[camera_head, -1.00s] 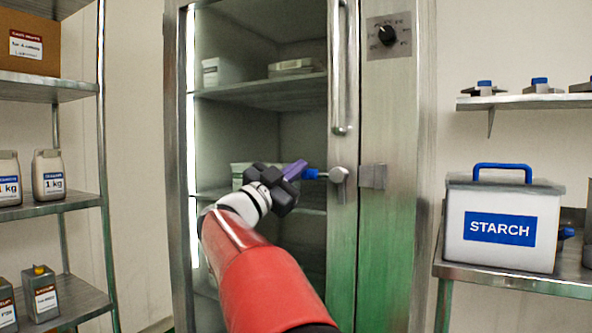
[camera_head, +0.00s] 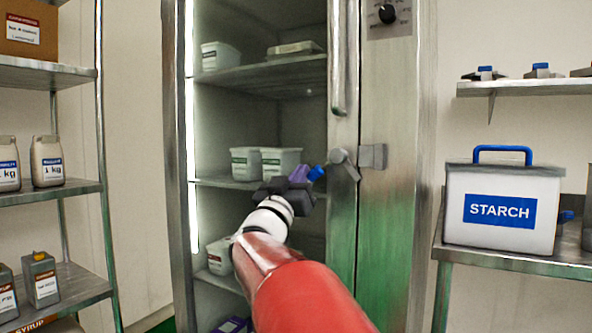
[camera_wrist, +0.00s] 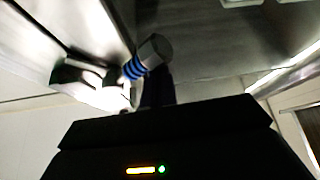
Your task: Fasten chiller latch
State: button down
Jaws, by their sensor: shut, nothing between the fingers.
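The chiller (camera_head: 392,230) stands in the middle with its glass door shut or nearly so; I cannot tell which. Its latch (camera_head: 343,162) is on the door frame, left of a metal keeper plate (camera_head: 373,157). The latch's blue grip (camera_head: 316,173) points down and left from the hub. The grip also shows in the wrist view as a blue-ringed lever with a metal end (camera_wrist: 153,51). My gripper (camera_head: 300,173), with purple fingers, is shut and empty. Its tips are close to the grip's left end; contact is unclear. The fingers look dark in the wrist view (camera_wrist: 157,90).
A vertical door handle (camera_head: 339,60) rises above the latch, with a dial (camera_head: 388,13) at upper right. A STARCH bin (camera_head: 503,210) stands on the right table. Shelves with jugs (camera_head: 47,161) stand at left. White tubs (camera_head: 281,161) sit inside the chiller.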

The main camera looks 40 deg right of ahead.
jog(key=n+t+y, duration=0.1)
jog(key=n, duration=0.1)
jog(key=s+f+n+t, duration=0.1)
jog(key=n, duration=0.1)
jog(key=f+n+t+y, duration=0.1)
jog(key=n, duration=0.1)
jog(key=shift+s+d+y, duration=0.3)
jog(key=shift+s+d, duration=0.05)
jog(key=shift+s, duration=0.05)
jog(key=s+n+y, duration=0.1)
jog(key=n, duration=0.1)
jog(key=s+d+f+n+t+y, duration=0.1)
jog(key=n, duration=0.2)
jog(key=s+f+n+t+y+b, duration=0.1)
jog(key=s+n+y, duration=0.1)
jog(key=n, duration=0.1)
jog(key=shift+d+f, duration=0.1)
jog(key=shift+d, duration=0.2)
jog(key=shift+d, duration=0.1)
